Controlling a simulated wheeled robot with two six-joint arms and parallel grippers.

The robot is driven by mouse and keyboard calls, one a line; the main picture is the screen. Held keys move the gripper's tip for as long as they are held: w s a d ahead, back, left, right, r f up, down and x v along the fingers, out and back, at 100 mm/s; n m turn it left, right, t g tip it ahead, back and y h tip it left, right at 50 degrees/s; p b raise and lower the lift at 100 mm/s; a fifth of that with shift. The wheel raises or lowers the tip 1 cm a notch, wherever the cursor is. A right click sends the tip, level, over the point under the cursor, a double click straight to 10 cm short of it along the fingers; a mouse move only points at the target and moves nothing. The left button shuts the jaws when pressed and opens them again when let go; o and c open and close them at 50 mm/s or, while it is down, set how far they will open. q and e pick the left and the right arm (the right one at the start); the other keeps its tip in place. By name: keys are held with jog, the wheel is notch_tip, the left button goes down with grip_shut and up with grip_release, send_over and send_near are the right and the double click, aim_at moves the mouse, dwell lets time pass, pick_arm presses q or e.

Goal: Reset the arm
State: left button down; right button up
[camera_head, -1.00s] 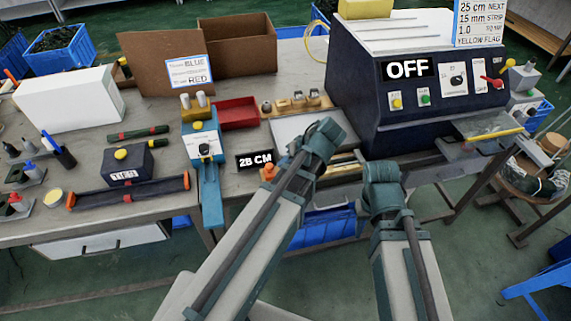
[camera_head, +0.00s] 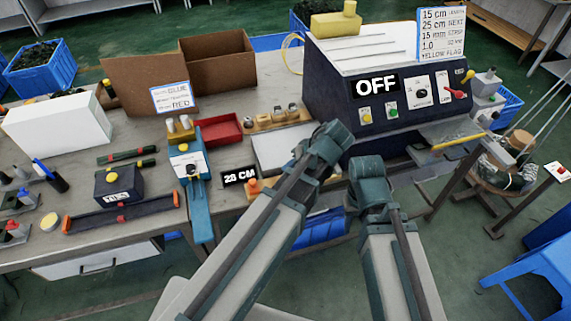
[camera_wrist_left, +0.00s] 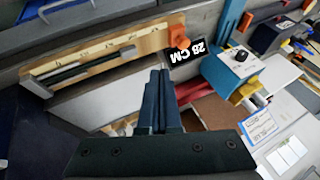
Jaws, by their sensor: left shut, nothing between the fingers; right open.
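My left arm (camera_head: 258,235) comes in from the lower left in the head view and reaches up over the bench front. Its fingers are hidden there behind its own joint. In the left wrist view my left gripper (camera_wrist_left: 159,76) is shut, its two dark fingers together with nothing between them. It hangs over the bench near a pale grey plate and a wooden board. My right arm (camera_head: 388,235) shows in the head view at lower centre, bent at a joint in front of the bench. Its gripper is out of sight.
A dark machine marked OFF (camera_head: 420,118) stands right of the arms. A 28 CM sign (camera_head: 238,176), a blue device (camera_head: 190,165), a red tray (camera_head: 219,132) and an open cardboard box (camera_head: 218,62) are to the left. A blue stool (camera_head: 540,268) is at lower right.

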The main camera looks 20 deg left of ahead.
dwell(0.3)
pick_arm(q)
jog(key=s+d+f+m+g+h, duration=0.1)
jog(key=s+d+m+h, duration=0.1)
jog(key=s+d+m, duration=0.3)
jog(key=s+d+f+m+h, duration=0.2)
jog(key=s+d+m+h, duration=0.1)
jog(key=s, duration=0.4)
jog(key=shift+d+f+m+g, duration=0.25)
jog(key=shift+d+m+g, duration=0.15)
jog(key=shift+d+m, duration=0.6)
